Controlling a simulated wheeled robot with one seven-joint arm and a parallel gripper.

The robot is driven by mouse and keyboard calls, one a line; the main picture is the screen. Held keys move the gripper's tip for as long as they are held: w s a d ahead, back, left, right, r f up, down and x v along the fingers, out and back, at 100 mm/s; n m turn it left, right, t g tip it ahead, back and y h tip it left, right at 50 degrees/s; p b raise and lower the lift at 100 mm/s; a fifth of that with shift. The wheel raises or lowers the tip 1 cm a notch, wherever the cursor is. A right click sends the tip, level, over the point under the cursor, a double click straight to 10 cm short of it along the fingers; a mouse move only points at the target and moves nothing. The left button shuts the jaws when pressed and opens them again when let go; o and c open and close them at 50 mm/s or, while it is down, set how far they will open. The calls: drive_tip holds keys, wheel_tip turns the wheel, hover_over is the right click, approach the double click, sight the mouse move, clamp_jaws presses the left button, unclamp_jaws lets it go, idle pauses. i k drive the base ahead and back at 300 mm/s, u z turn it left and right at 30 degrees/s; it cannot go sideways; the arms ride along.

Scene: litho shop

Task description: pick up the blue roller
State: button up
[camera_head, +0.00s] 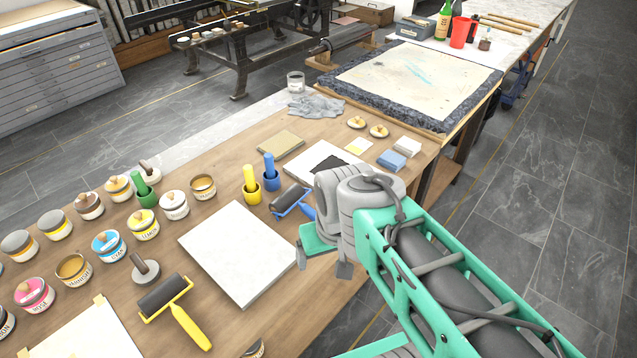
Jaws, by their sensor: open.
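The blue roller (288,199) lies on the wooden table, near its right edge. It has a dark cylinder and a blue frame and handle. The handle's right end is partly hidden behind my arm. My gripper (323,262) is open and empty, in front of the roller in the picture and near the table's right edge. Its two fingers point down, and nothing shows between them. How high it is above the table is hard to tell.
A white slab (237,250) lies left of my gripper. A yellow-handled roller (168,297) lies further left. A yellow pestle-like tool (250,182) and a blue one (270,170) stand in cups beside the blue roller. Several ink tins fill the left side. The floor is clear at right.

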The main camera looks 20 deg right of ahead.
sight(309, 212)
drive_tip(key=k, duration=0.5)
drive_tip(key=z, duration=1)
drive_tip(key=i, duration=0.9)
drive_tip(key=u, duration=3)
